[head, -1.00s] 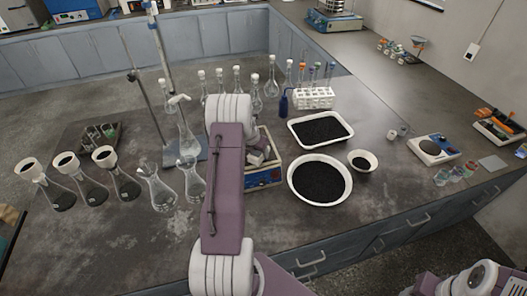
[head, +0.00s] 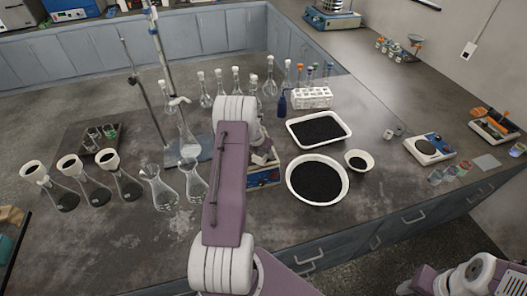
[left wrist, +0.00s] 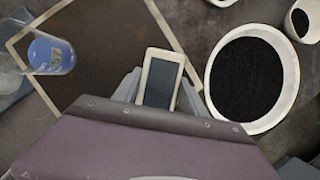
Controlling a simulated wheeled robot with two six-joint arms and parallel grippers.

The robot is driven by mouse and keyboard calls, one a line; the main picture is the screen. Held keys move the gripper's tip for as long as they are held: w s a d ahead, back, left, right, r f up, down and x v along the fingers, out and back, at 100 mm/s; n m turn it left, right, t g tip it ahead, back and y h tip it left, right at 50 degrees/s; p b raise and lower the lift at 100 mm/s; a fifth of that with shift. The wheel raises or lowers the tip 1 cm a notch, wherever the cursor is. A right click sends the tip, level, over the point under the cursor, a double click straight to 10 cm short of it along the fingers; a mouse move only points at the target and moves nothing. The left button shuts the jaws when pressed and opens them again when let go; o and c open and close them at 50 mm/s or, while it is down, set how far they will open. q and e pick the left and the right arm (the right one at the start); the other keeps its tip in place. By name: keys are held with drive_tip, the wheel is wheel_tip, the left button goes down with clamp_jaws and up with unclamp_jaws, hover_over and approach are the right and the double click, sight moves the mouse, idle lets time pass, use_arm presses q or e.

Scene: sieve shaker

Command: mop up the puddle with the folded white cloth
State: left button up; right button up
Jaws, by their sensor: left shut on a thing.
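My left arm reaches over the middle of the bench, and its own wrist hides its gripper in the head view. In the left wrist view my left gripper (left wrist: 160,92) is shut on a small cream-edged block (left wrist: 168,55) with a dark grey face. Below it lies a shallow cream-rimmed tray (left wrist: 28,36) with a dark brown floor. I cannot make out a folded white cloth or a clear puddle in either view. Pale blotches (head: 125,241) mark the bench top at the front left; I cannot tell if they are wet. My right gripper is not in view.
A round white bowl (head: 343,194) and a white tray (head: 340,140) of black grains stand right of my arm, with a small bowl (head: 367,158) beside them. Several flasks (head: 128,187) stand at left. A balance (head: 433,145) is at right.

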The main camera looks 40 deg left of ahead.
use_arm(q)
drive_tip(key=shift+s+a+f+b, duration=0.1)
drive_tip(key=shift+s+a+b, duration=0.1)
drive_tip(key=shift+s+a, duration=0.25)
drive_tip(key=shift+s+a+f+b, duration=0.1)
drive_tip(key=shift+s+a+b, duration=0.1)
drive_tip(key=shift+s, duration=0.45)
drive_tip(key=w+d+p, duration=0.1)
drive_tip(key=p, duration=0.2)
drive_tip(key=shift+w+d+r, duration=0.1)
drive_tip(key=shift+w+r, duration=0.1)
drive_tip(key=shift+r, duration=0.2)
drive_tip(key=shift+w+d+p, duration=0.15)
drive_tip(key=shift+w+p, duration=0.2)
drive_tip(key=shift+p, duration=0.1)
drive_tip(key=shift+w+d+f, duration=0.2)
drive_tip(key=shift+w, duration=0.2)
drive_tip(key=shift+s+a+f+b, duration=0.1)
drive_tip(key=shift+s+a+b, duration=0.35)
drive_tip(key=shift+s+a, duration=0.3)
drive_tip(key=shift+s+a+r, duration=0.2)
drive_tip(key=shift+s+a, duration=0.15)
drive_tip(key=shift+s, duration=0.35)
